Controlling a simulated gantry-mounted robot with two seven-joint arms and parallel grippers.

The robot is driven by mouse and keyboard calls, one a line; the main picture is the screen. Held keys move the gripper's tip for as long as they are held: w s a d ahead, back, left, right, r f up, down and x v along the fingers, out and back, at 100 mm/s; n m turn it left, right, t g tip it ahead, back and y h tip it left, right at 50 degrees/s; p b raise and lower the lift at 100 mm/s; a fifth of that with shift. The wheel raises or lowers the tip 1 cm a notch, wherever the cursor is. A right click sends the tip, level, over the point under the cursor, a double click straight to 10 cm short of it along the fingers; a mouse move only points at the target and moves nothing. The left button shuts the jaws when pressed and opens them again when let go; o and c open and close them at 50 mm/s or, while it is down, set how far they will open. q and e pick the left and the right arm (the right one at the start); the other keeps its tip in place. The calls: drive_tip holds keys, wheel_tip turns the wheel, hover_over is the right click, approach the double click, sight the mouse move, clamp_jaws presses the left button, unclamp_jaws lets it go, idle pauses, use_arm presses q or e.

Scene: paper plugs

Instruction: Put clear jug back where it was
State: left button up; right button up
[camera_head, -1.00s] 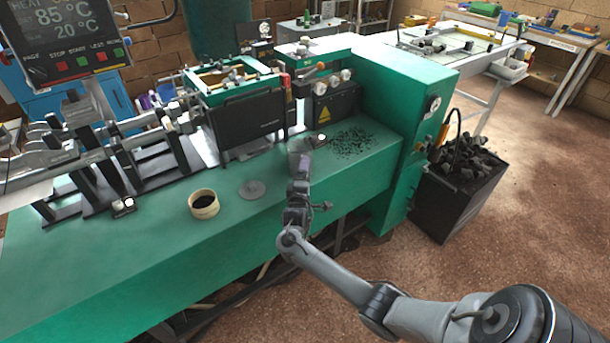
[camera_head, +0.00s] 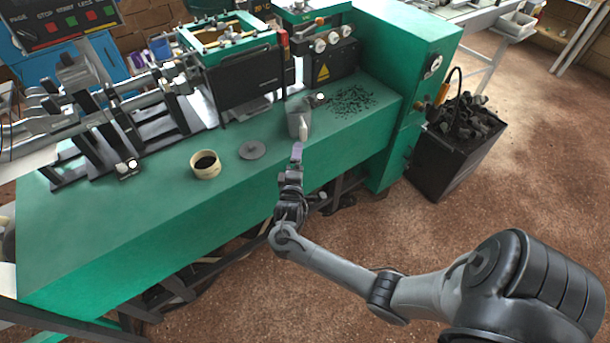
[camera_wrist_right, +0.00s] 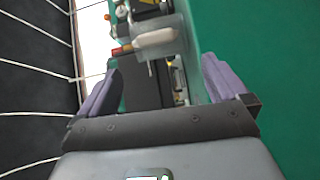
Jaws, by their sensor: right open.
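The clear jug (camera_head: 297,117) stands upright on the green machine bench (camera_head: 130,225), near its front edge. It looks grey and see-through, with a pale handle facing me. My right gripper (camera_head: 297,153) is just in front of the jug and apart from it. In the right wrist view my right gripper (camera_wrist_right: 158,82) has its two purple-grey fingers spread, with nothing between them. The jug's pale handle (camera_wrist_right: 155,40) shows ahead, beyond the fingertips. My left gripper is not in view.
A grey disc (camera_head: 252,150) and a cream pot with dark contents (camera_head: 205,165) lie left of the jug. Dark granules (camera_head: 352,101) are scattered to its right. A black bin of dark scraps (camera_head: 455,145) stands on the floor at the right. Machine parts line the back.

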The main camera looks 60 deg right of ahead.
drive_tip(key=s+a+f+m+t+y, duration=0.1)
drive_tip(key=s+a+f+y, duration=0.2)
drive_tip(key=a+y, duration=0.45)
drive_tip(key=s+a+f+m+y, duration=0.1)
drive_tip(key=s+a+f+y, duration=0.3)
drive_tip(key=a, duration=0.7)
drive_tip(key=s+a+r+g+y, duration=0.1)
drive_tip(key=s+a+g+y, duration=0.1)
drive_tip(key=s+a, duration=0.3)
drive_tip(key=s+a+r+m+g+y, duration=0.1)
drive_tip(key=s+a, duration=0.4)
drive_tip(key=s, duration=0.6)
drive_tip(key=shift+s+a+r+g+y, duration=0.3)
drive_tip(key=shift+r+g+y, duration=0.4)
drive_tip(key=shift+g, duration=0.5)
wheel_tip(320, 180, up, 40)
drive_tip(key=p, duration=3.9)
drive_tip(key=shift+f, duration=0.25)
drive_tip(key=shift+f, duration=0.1)
